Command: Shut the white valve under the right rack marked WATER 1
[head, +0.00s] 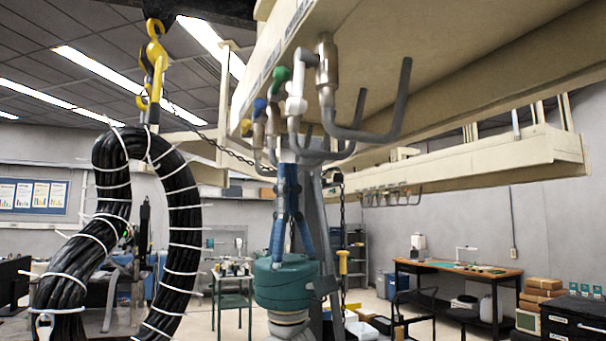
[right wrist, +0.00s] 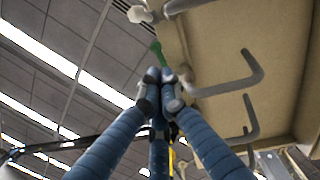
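The white valve (head: 296,97) hangs under the front edge of the cream rack (head: 400,75), between a green-handled valve (head: 281,78) and a metal fitting (head: 326,68). No WATER 1 marking is readable. My right gripper (head: 288,163) has a teal body and blue fingers pointing up, with its tips below the valves. In the right wrist view the fingertips (right wrist: 160,88) are drawn together, with nothing visible between them. The green handle (right wrist: 160,52) appears just beyond them, and a white knob (right wrist: 140,14) shows at the top. My left gripper is not in view.
A thick black cable coil (head: 185,225) hangs at the left from a yellow hook (head: 155,60). Bent grey hooks (head: 385,115) stick out under the rack. A chain (head: 230,148) runs near the fingers. A workbench (head: 455,268) stands at the back right.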

